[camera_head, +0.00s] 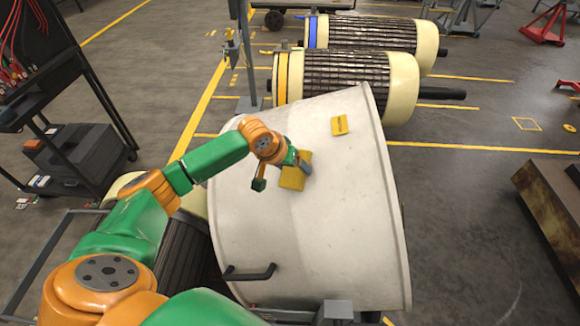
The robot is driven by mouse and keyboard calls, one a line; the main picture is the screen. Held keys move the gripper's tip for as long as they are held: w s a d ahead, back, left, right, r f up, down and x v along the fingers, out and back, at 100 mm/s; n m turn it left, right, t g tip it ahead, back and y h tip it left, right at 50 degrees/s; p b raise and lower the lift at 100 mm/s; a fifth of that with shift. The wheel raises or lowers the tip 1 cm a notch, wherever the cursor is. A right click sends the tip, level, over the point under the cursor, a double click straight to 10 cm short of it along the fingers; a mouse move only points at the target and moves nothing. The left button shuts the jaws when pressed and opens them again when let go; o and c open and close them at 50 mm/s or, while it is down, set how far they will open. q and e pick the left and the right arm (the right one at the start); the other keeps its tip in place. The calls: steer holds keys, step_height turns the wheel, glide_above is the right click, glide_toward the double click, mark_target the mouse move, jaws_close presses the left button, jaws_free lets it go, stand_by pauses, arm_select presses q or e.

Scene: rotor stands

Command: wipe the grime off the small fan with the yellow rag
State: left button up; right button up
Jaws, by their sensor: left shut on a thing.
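My left gripper (300,164) is shut on the yellow rag (292,179). The rag is at the upper face of a large pale drum-shaped cover (330,220), left of its middle. It seems to touch the cover, but the exact contact is hard to tell. I cannot make out a small fan or grime in this view. My right gripper is not in view.
A yellow label (339,125) is on the cover, and a dark handle (250,273) is near its lower edge. Two rotors (345,75) (366,34) lie behind it. A dark cart (75,150) stands at the left. Open floor (455,200) lies right of the cover.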

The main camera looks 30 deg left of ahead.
mark_target(313, 170)
arm_select(q)
steer(key=shift+b+x, duration=0.55)
steer(key=shift+x, duration=0.4)
stand_by(0.5)
steer(key=shift+d+r, duration=0.2)
steer(key=shift+w+d+r+p, duration=0.3)
steer(key=shift+d+p, duration=0.3)
steer(key=shift+w+d+r+p, duration=0.35)
steer(key=shift+d+p, duration=0.2)
steer(key=shift+d, duration=0.1)
steer(key=shift+w+d, duration=0.1)
steer(key=shift+d, duration=0.15)
steer(key=shift+f+p, duration=0.1)
steer(key=shift+p, duration=0.25)
steer(key=shift+s+a+f+p, duration=0.1)
steer(key=shift+s+a+f, duration=0.2)
steer(key=shift+a, duration=0.25)
steer(key=shift+s+a+f+p, duration=0.15)
steer(key=shift+s+a+f, duration=0.1)
steer(key=shift+a, duration=0.3)
steer(key=shift+s+a+f+p, duration=0.1)
steer(key=shift+s+a+f, duration=0.2)
steer(key=shift+a, duration=0.25)
